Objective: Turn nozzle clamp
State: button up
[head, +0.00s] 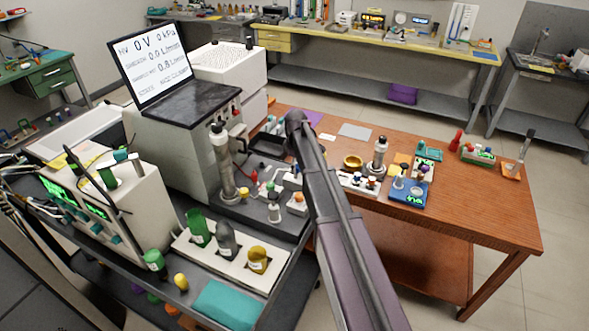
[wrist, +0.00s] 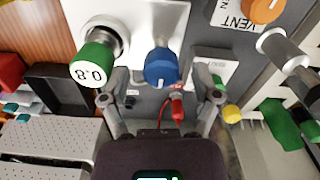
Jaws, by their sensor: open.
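In the wrist view my gripper (wrist: 163,82) is open, with one finger on each side of a blue knob (wrist: 161,66). The knob stands on a white plate, roughly between and slightly beyond the fingertips; I cannot tell whether they touch it. A red fitting (wrist: 177,105) lies between the fingers, closer to my palm. A green-ringed part with a white face (wrist: 90,73), marked like an upside-down 0.8, is just left of the left finger. None of these is plainly labelled as the nozzle clamp. In the head view my arm hides my gripper.
An orange knob (wrist: 265,8) beside a VENT label and a metal cylinder (wrist: 285,48) stand at right in the wrist view. A black tray (wrist: 62,88) is at left. In the head view a screen (head: 153,62) stands behind the instruments, and the wooden table (head: 480,215) has bare room.

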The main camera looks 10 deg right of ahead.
dwell(0.3)
grip_shut()
jog(key=shift+a, duration=0.15)
